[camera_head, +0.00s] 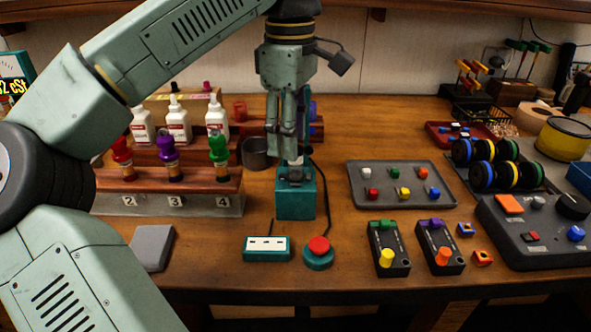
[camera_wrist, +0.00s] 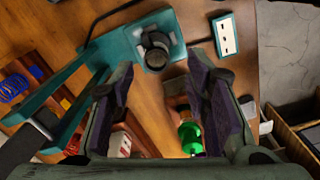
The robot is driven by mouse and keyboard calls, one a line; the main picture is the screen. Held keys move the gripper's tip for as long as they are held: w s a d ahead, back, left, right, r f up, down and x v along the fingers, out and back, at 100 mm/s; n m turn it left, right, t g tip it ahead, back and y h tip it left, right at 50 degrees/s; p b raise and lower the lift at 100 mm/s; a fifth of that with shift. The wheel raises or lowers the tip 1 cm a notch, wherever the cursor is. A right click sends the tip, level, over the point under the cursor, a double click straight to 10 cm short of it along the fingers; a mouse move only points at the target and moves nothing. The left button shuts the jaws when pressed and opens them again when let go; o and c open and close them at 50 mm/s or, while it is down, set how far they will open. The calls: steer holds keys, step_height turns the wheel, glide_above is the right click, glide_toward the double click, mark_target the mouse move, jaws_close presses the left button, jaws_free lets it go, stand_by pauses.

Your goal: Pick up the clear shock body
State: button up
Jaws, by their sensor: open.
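I cannot pick out a clear shock body for certain. A teal fixture (camera_head: 296,203) stands at the table's middle with a small grey cylindrical piece (camera_head: 296,172) on top. The fixture (camera_wrist: 118,47) also shows in the wrist view, with the dark round piece (camera_wrist: 155,50) upright on it. My gripper (camera_head: 288,148) points down just above the fixture, in front of its column. In the wrist view my gripper (camera_wrist: 160,68) has its fingers wide apart, with nothing held between them. The round piece lies beyond the gap between the fingertips, and any contact is hidden.
A wooden rack (camera_head: 190,186) at left holds several vertical pieces with red, purple and green tops. White bottles (camera_head: 178,122) stand behind it. A grey dark cup (camera_head: 257,153) is close left of my gripper. A parts tray (camera_head: 350,190) lies right. A red button (camera_head: 319,246) sits in front.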

mark_target(296, 167)
steer(key=f, duration=0.3)
steer(key=f+p, duration=0.1)
steer(key=f, duration=0.1)
steer(key=shift+d+f, duration=0.15)
steer(key=shift+d, duration=0.2)
steer(key=shift+c, duration=0.5)
steer(key=c, duration=0.9)
